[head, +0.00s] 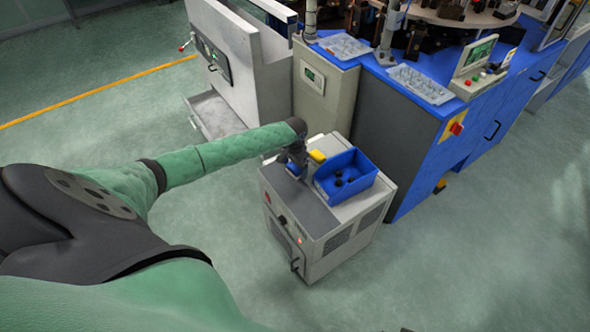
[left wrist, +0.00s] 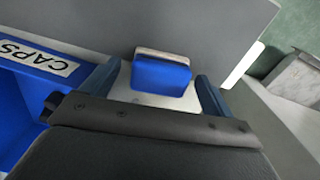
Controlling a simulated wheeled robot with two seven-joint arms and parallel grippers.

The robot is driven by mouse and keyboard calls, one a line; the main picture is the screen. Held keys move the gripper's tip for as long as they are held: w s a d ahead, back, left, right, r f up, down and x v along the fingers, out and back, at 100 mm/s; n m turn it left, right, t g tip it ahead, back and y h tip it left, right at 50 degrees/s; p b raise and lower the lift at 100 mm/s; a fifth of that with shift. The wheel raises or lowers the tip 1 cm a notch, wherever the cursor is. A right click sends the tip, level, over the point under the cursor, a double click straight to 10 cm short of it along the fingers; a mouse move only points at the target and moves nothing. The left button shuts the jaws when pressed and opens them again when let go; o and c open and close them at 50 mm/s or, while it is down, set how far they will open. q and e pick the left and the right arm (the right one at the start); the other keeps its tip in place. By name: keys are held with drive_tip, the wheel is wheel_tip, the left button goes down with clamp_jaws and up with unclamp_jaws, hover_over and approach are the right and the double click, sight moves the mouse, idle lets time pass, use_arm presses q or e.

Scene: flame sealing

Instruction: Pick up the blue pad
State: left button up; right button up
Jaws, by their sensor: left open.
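The blue pad (left wrist: 162,76) shows in the left wrist view as a small blue block with a pale strip along its far edge. It stands on a light grey surface. My left gripper (left wrist: 159,84) is open, with one dark blue finger on each side of the pad and a visible gap at both sides. In the head view my left gripper (head: 298,157) is over the top of the grey cabinet, beside the blue bin. The pad cannot be made out clearly there. My right gripper is not in view.
The grey cabinet (head: 318,238) carries the blue bin (head: 361,187) with several dark caps; its CAPS label (left wrist: 40,58) shows in the left wrist view. A yellow item (head: 317,156) is beside the bin. A blue machine bench (head: 440,120) stands behind. The floor at right is clear.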

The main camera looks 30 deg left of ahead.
sight(295, 166)
use_arm(q)
drive_tip(key=shift+f, duration=0.2)
drive_tip(key=c, duration=1.1)
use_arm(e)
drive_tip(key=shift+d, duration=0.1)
use_arm(q)
drive_tip(key=shift+r, duration=0.1)
